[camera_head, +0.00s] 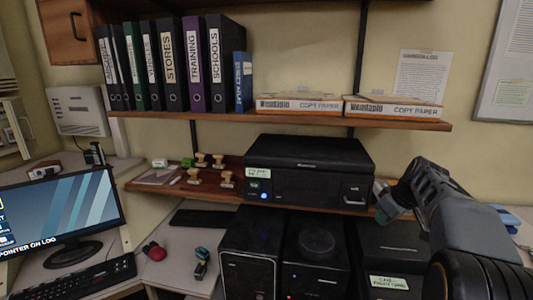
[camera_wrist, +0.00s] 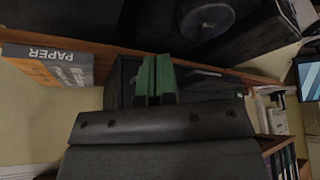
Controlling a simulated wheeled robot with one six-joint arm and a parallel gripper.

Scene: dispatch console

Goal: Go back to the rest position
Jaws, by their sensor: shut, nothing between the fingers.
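My gripper (camera_head: 384,208) is raised at the right in the head view, in front of the right end of the lower shelf and the black printer (camera_head: 310,165). My grey arm comes up to it from the lower right. In the wrist view, the green fingertips (camera_wrist: 155,78) are together with nothing between them. The wrist picture is turned, with a copy paper pack (camera_wrist: 52,65) at its left. Whether the fingertips touch anything behind them is hard to tell; they look free.
The upper shelf (camera_head: 290,121) holds binders and paper packs. The lower shelf (camera_head: 180,187) holds several stamps left of the printer. Black machines (camera_head: 250,262) stand below. A monitor (camera_head: 60,215), keyboard (camera_head: 75,283), red mouse (camera_head: 154,251) and stapler (camera_head: 201,263) are on the desk.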

